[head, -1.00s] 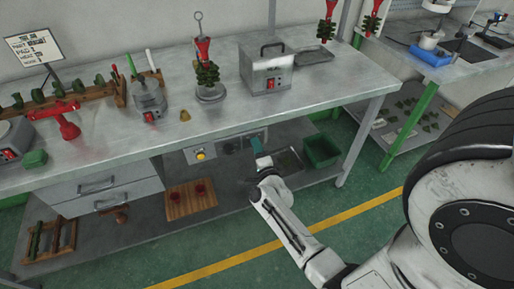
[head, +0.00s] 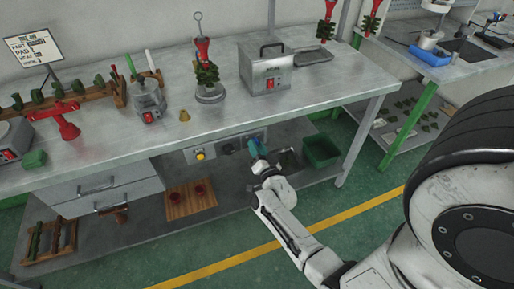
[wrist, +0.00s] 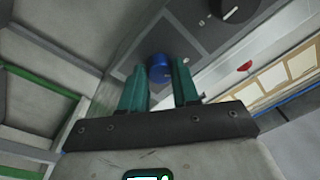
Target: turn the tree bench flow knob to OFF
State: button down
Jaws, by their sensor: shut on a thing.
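A grey control panel (head: 215,150) hangs under the front of the steel bench, with a yellow button and dark dials on it. My gripper (head: 257,149) is at the panel's right end, below the bench top. In the wrist view a round blue knob (wrist: 159,67) on the panel sits between the tips of my green fingers (wrist: 160,82), which are shut on it. A black knob (wrist: 238,10) with a light mark is farther along the panel, clear of the fingers. The blue knob's markings and setting cannot be read. My gripper mostly hides this spot in the head view.
The bench top (head: 215,120) overhangs the panel. A green bin (head: 321,150) stands on the lower shelf right of my gripper, near a bench leg. A wooden board with red pieces (head: 190,200) lies left. The green floor in front is open.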

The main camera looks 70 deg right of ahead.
jog(key=shift+f+n, duration=0.1)
jog(key=shift+n, duration=0.4)
jog(key=c, duration=0.8)
grip_release()
jog(key=v, duration=1.1)
